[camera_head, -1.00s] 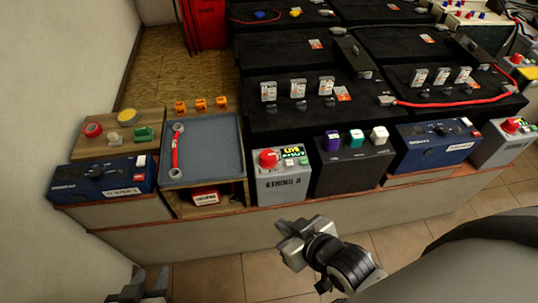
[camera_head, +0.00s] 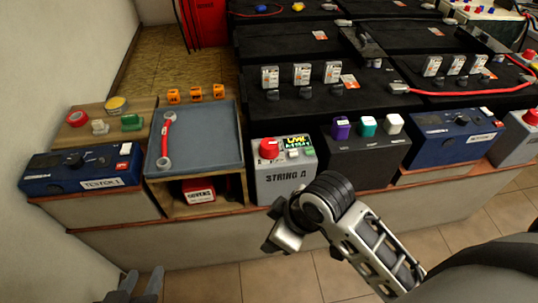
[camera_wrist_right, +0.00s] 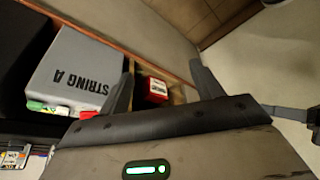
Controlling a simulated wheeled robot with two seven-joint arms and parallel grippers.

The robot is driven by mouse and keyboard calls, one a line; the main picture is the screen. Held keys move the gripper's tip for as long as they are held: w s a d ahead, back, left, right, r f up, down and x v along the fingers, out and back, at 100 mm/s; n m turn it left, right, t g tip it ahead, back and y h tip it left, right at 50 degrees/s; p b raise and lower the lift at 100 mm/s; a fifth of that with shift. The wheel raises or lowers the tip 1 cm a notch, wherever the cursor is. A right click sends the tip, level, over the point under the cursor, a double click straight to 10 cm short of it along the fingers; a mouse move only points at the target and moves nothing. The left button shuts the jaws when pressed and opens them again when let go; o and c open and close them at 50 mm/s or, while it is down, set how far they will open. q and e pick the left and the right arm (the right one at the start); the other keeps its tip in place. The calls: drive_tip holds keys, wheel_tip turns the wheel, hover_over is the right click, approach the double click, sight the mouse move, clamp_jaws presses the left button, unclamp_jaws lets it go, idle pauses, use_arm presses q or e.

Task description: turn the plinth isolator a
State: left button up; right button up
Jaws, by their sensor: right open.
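The isolator is a red knob (camera_head: 268,148) on top of the grey STRING A box (camera_head: 285,180), at the front edge of the bench beside a small lit display (camera_head: 297,141). My right gripper (camera_head: 277,228) hangs in front of and below this box in the head view, apart from the knob. In the right wrist view its fingers (camera_wrist_right: 163,90) are spread and empty. There the grey box (camera_wrist_right: 80,72) shows upside down, and the knob (camera_wrist_right: 88,114) is partly hidden behind the gripper body. My left gripper (camera_head: 143,282) is low at the left, its fingers apart and empty.
A blue-grey tray (camera_head: 200,150) with a red-handled wrench (camera_head: 167,140) stands left of the box, above a cubby holding a red case (camera_head: 198,191). A dark box with coloured knobs (camera_head: 365,150) stands close on the right. Black batteries (camera_head: 300,115) fill the space behind.

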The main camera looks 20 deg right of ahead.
drive_tip(key=w+a+r+n+g, duration=0.1)
drive_tip(key=w+a+n, duration=0.2)
drive_tip(key=w+n, duration=0.2)
drive_tip(key=n+g+h, duration=0.3)
drive_tip(key=n, duration=0.8)
approach(269, 143)
drive_tip(key=f+b, duration=0.1)
drive_tip(key=f, duration=0.4)
drive_tip(key=f+b, duration=0.1)
drive_tip(key=f, duration=0.4)
drive_tip(key=shift+s+d+f, duration=0.1)
drive_tip(key=shift+s+d, duration=0.05)
drive_tip(key=shift+d, duration=0.05)
drive_tip(key=c, duration=1)
